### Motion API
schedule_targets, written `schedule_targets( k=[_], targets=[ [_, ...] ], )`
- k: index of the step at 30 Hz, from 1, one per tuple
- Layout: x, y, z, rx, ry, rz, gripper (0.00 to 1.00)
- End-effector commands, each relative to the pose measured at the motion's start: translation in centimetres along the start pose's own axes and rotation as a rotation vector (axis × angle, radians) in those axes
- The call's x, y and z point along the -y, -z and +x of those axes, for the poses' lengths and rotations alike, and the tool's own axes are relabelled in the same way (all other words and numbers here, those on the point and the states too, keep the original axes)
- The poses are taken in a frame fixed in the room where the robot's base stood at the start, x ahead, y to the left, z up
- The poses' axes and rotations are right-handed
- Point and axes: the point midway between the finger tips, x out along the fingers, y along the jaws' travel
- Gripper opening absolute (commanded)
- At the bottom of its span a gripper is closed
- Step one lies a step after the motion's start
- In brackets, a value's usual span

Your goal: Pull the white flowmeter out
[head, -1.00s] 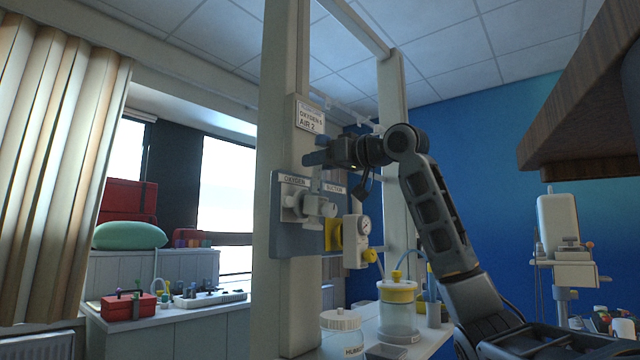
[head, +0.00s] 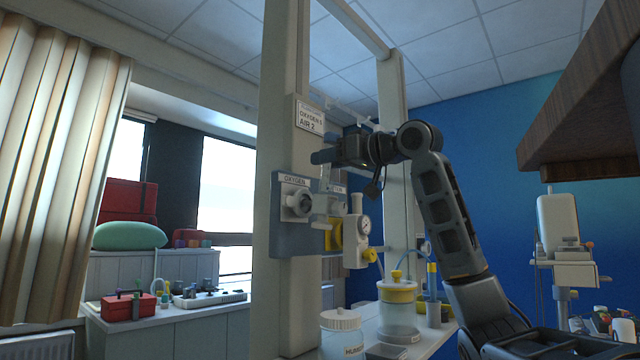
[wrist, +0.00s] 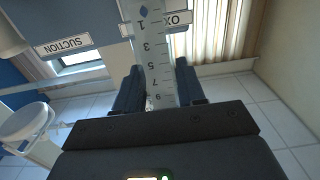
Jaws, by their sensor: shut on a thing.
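The white flowmeter (head: 325,204) hangs upright under my gripper (head: 322,157) in the head view, in front of the grey wall panel. My gripper is shut on its upper tube; in the wrist view the clear numbered tube (wrist: 159,50) stands between the two fingers (wrist: 156,88). The round oxygen outlet (head: 298,204) shows to the left of the flowmeter, under the OXYGEN label (head: 295,181). The flowmeter's body appears apart from this outlet. Its back end is hard to make out.
A yellow-lidded jar (head: 398,308) and a white-lidded jar (head: 341,330) stand on the counter below. A wooden overhang (head: 580,150) is at the upper right.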

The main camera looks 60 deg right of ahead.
Motion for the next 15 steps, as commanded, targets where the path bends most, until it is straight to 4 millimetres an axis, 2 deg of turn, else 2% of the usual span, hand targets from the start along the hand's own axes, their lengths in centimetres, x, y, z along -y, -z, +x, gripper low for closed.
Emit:
schedule_targets(
  k=[15],
  targets=[
    [0.0, 0.1, -1.9, -0.002, -0.001, -0.001, 0.0]
  ],
)
